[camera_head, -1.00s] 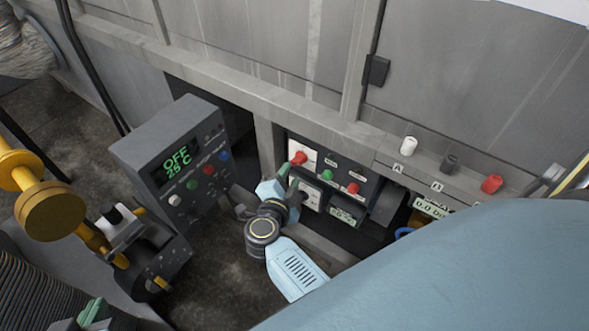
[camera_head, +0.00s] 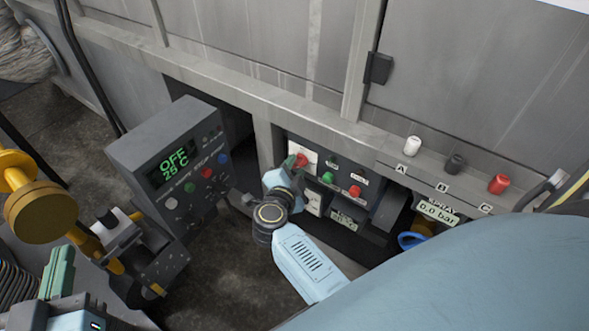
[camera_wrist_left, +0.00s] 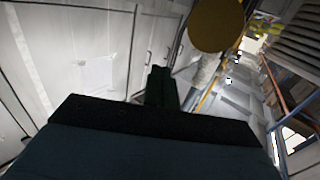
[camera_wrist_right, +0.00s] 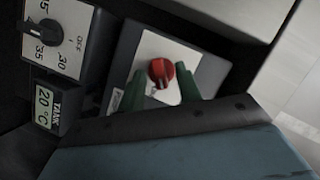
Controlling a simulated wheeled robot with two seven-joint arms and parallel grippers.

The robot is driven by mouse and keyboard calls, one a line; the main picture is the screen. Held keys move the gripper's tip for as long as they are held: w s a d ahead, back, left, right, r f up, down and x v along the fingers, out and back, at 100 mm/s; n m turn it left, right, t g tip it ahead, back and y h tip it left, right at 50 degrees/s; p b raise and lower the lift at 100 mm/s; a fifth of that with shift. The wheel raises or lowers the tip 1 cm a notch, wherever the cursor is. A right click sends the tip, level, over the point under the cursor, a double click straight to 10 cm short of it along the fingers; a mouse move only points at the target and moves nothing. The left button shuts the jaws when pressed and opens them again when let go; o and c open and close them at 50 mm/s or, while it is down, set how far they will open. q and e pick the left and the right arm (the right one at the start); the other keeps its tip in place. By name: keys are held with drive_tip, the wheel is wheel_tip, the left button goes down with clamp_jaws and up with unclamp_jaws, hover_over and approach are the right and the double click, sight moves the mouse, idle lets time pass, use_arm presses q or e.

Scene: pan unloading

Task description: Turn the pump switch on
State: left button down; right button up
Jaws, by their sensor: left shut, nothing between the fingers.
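A red rotary switch (camera_head: 301,160) on a white plate sits at the upper left of the recessed control panel; its label is not legible. It also shows in the right wrist view (camera_wrist_right: 161,73). My right gripper (camera_wrist_right: 161,90) is open, with one green finger on each side of the red switch. The tips look close to it, but contact cannot be told. In the head view my right gripper (camera_head: 287,168) partly covers the panel's left side. My left gripper (camera_head: 58,272) is shut and empty at the lower left, away from the panel.
A grey control box (camera_head: 170,165) reading OFF 25 C stands left of the panel. A black dial (camera_wrist_right: 44,38) and a TANK display (camera_wrist_right: 48,108) adjoin the red switch. Green (camera_head: 327,178) and red (camera_head: 355,191) buttons lie to its right. A yellow pipe fitting (camera_head: 40,212) stands near my left gripper.

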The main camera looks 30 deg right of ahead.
clamp_jaws()
drive_tip(key=shift+f+m, duration=0.1)
drive_tip(key=shift+m, duration=0.3)
drive_tip(key=m+t+b, duration=0.2)
drive_tip(key=m, duration=0.1)
drive_tip(key=shift+s+f+b, duration=0.1)
drive_tip(key=shift+f+b, duration=0.15)
drive_tip(key=shift+b, duration=0.05)
use_arm(q)
drive_tip(key=s+r+t+h+b, duration=0.1)
drive_tip(key=s+r+t, duration=0.3)
drive_tip(key=r+t, duration=0.4)
drive_tip(key=shift+d+r+t+h+b, duration=0.15)
drive_tip(key=shift+r+t+h+b, duration=0.2)
drive_tip(key=shift+r+h, duration=0.5)
use_arm(e)
drive_tip(key=shift+m+t+h, duration=0.3)
drive_tip(key=shift+m+h, duration=0.2)
drive_tip(key=shift+m, duration=0.6)
use_arm(q)
drive_tip(key=shift+f, duration=0.1)
drive_tip(key=shift+w, duration=0.1)
use_arm(e)
unclamp_jaws()
drive_tip(key=shift+r, duration=0.1)
